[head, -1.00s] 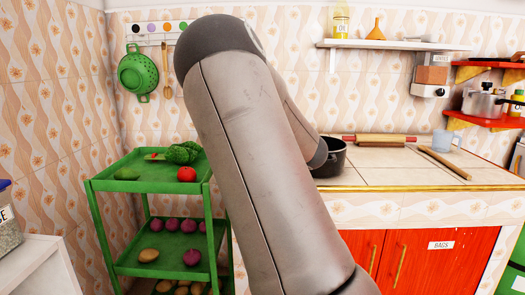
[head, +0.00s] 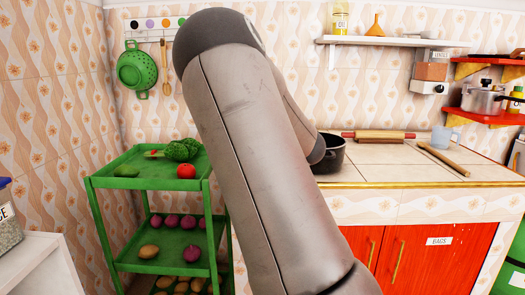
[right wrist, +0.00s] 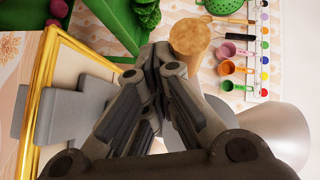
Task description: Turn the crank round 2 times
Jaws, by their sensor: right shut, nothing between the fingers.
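In the right wrist view, a round light-wooden knob or handle (right wrist: 194,34) stands just beyond and to the right of my right gripper's fingertips. It may be the crank's handle; the rest of the crank cannot be made out. My right gripper (right wrist: 163,58) is shut and empty, its tips close beside the wood. I cannot tell whether they touch it. In the head view my large grey arm covers the middle, and neither gripper shows. My left gripper is not in view.
A green cart (head: 125,183) with vegetables stands left of my arm. The tiled counter (head: 385,176) holds a dark pot (head: 332,157), a rolling pin (head: 378,136) and a cup. Shelves and a wall-mounted dispenser (head: 430,78) are behind. Measuring cups (right wrist: 230,68) hang in the right wrist view.

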